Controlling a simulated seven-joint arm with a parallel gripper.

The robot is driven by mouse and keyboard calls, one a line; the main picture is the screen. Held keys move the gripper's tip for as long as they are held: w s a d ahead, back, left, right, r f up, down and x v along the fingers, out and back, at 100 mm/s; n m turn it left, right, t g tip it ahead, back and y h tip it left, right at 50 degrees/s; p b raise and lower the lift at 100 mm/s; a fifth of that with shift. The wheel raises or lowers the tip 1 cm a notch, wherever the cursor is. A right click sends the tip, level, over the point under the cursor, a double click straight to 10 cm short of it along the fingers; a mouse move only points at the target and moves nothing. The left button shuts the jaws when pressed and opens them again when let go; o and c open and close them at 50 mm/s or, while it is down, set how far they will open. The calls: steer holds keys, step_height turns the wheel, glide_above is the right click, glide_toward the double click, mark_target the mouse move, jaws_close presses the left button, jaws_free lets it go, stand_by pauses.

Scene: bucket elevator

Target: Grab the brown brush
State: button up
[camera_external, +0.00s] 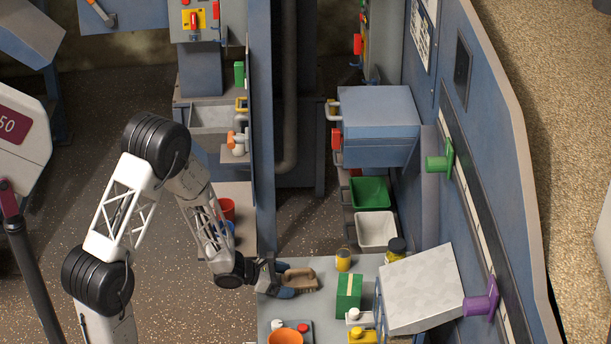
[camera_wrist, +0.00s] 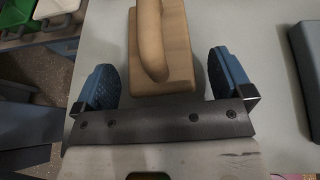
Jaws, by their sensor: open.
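The brown brush (camera_external: 299,279) lies on the grey table, just beyond my gripper in the external view. In the wrist view the brush (camera_wrist: 176,50) shows a flat brown block with a raised handle along its top. My gripper (camera_wrist: 164,80) is open, with one blue finger on each side of the brush's near end. Gaps show between the fingers and the brush in that view. My gripper also shows at the left edge of the table in the external view (camera_external: 289,282). The underside of the brush is hidden.
A green box (camera_external: 348,296) stands right of the brush, with a yellow can (camera_external: 343,260) behind it. An orange bowl (camera_external: 285,338) is at the front. A large grey box (camera_external: 422,289) is at the right. Green (camera_external: 370,194) and white bins (camera_external: 376,230) lie beyond the table.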

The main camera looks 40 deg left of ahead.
mark_target(286, 272)
steer(key=shift+w+d+f, duration=0.25)
steer(key=shift+w+d, duration=0.2)
steer(key=shift+w, duration=0.05)
steer(key=c, duration=1.1)
steer(key=shift+r, duration=0.2)
steer(key=shift+r, duration=0.8)
steer(key=shift+s+r, duration=0.2)
steer(key=shift+r, duration=0.65)
steer(key=s, duration=0.5)
steer(key=s+r, duration=0.1)
steer(key=s, duration=0.9)
steer(key=shift+s+a+r, duration=0.15)
steer(key=shift+s+a, duration=0.1)
steer(key=shift+s, duration=0.05)
